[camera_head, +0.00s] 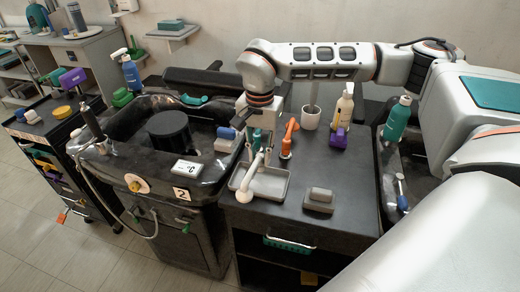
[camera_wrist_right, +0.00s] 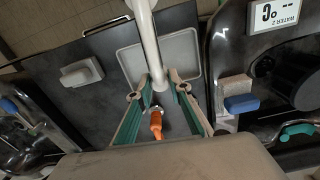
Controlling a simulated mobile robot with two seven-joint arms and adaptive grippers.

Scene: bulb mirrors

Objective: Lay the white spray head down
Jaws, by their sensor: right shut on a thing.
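The white spray head (camera_head: 251,174) is a slim white handle with a rounded end, tilted over the shallow grey tray (camera_head: 281,188) on the black cart top. My right gripper (camera_head: 259,147) is shut on it near its upper end. In the right wrist view the white spray head (camera_wrist_right: 148,42) runs from between the teal-padded fingers of the right gripper (camera_wrist_right: 160,88) across the grey tray (camera_wrist_right: 190,55). I cannot tell whether it touches the tray. My left gripper is not in view.
An orange-headed tool (camera_head: 287,140) stands just right of my right gripper. A grey block (camera_head: 319,200) lies right of the tray. A white cup (camera_head: 310,118), a cream bottle (camera_head: 345,104) and a purple-topped item (camera_head: 338,138) stand behind. The black basin (camera_head: 210,185) is at left.

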